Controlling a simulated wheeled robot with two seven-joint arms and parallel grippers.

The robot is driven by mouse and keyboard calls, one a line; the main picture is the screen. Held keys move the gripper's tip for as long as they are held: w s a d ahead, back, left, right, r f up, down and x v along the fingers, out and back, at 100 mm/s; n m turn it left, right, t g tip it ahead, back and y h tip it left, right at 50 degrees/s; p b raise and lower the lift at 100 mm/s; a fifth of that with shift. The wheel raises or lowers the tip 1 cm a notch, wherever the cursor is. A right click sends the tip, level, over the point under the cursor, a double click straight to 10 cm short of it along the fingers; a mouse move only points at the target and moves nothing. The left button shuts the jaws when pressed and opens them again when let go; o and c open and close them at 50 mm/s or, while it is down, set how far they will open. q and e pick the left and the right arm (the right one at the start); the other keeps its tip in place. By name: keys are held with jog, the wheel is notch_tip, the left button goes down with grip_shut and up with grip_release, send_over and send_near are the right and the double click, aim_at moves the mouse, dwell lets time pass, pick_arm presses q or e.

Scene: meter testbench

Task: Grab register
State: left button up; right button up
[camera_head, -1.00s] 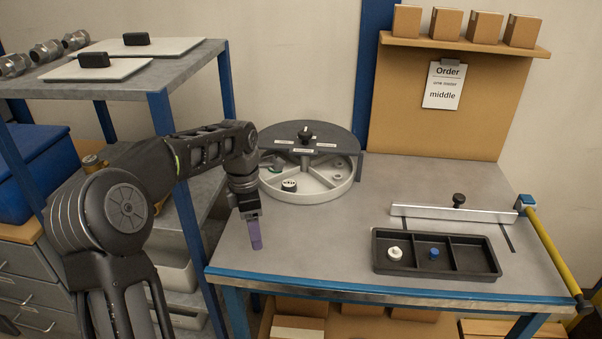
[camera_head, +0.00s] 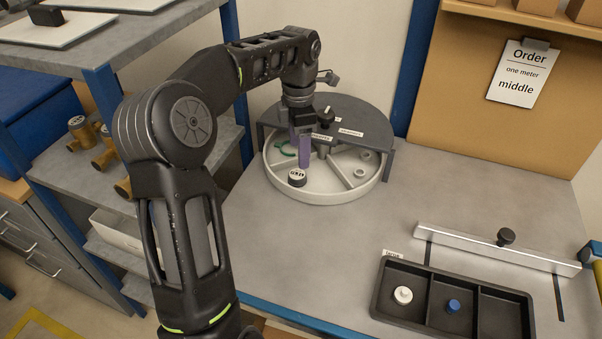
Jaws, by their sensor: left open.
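The register is most likely the small black cylinder with a white dial face (camera_head: 297,177), lying in the front compartment of the round white divided tray (camera_head: 335,196). My left gripper (camera_head: 304,152), with purple fingers, points down just above and behind this register, apart from it as far as I can see. The gripper is open and nothing shows between its fingers. The fingers overlap in this view, so the gap is hidden. My right gripper is not in view.
A dark half cover (camera_head: 375,126) with a knob spans the tray's back. A black three-compartment tray (camera_head: 420,318) holds a white part (camera_head: 403,295) and a blue part (camera_head: 453,305). A metal bar (camera_head: 470,243) lies behind it. An order sheet (camera_head: 517,75) reads "one meter, middle". The mid-table is clear.

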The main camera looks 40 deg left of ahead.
aim_at(298, 173)
pick_arm(q)
jog(key=shift+w+f, duration=0.1)
jog(key=shift+f, duration=1.3)
jog(key=shift+a+f+p, duration=0.2)
jog(key=shift+f+p, duration=0.55)
jog(key=shift+f, duration=1.85)
jog(key=shift+c, duration=0.3)
grip_shut()
jog(key=shift+r, duration=0.15)
notch_tip(298, 173, up, 10)
jog(key=b, duration=0.1)
